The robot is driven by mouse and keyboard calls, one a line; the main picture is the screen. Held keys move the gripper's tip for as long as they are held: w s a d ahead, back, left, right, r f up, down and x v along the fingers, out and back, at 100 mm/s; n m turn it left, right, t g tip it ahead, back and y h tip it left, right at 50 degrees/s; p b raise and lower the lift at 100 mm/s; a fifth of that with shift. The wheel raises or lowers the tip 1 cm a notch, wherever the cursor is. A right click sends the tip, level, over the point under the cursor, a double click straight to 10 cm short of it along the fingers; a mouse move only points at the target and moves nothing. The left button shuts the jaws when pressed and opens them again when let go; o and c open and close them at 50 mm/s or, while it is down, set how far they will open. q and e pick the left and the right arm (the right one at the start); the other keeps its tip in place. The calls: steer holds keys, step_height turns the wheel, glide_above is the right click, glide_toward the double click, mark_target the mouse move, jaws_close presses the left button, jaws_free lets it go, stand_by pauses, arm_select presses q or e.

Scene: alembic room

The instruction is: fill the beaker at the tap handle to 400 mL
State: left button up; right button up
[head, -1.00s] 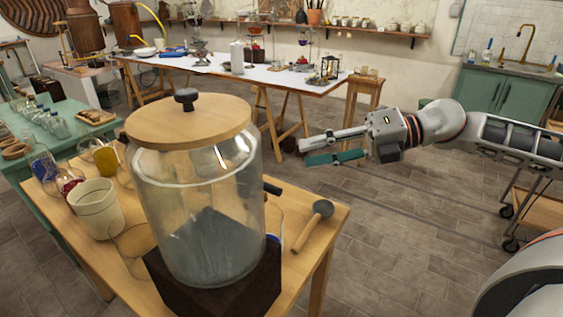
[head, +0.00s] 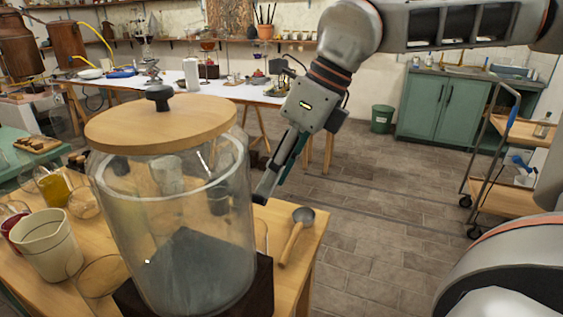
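A large glass jar (head: 172,235) with a wooden lid (head: 160,125) and black knob stands on a dark block (head: 262,285) on the wooden table. My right gripper (head: 265,190) points down beside the jar's right wall, seen nearly edge-on. Its fingers lie close together in the picture, and their gap cannot be judged. The tap handle is not clear: a dark shape at the fingertips may be the handle or a finger. A thin glass edge (head: 262,236) shows right of the jar, possibly the beaker; its level cannot be read. My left gripper is not in view.
A cream jug (head: 45,246), glassware and a flask of yellow liquid (head: 52,188) crowd the table's left. A wooden-handled ladle (head: 295,238) lies right of the jar. A cart (head: 505,165) stands at the right; the tiled floor between is clear.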

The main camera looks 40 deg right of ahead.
steer(key=x, duration=0.3)
steer(key=shift+f, duration=0.25)
steer(key=shift+w+a+f, duration=0.15)
steer(key=shift+f, duration=0.1)
jaws_close()
steer(key=shift+w+d+n+g+b, duration=0.2)
steer(key=shift+d+n+g, duration=0.05)
steer(key=shift+n, duration=0.4)
steer(key=shift+w+d+n+g+b, duration=0.15)
steer(key=shift+w+d+n+g, duration=0.1)
steer(key=shift+n, duration=0.4)
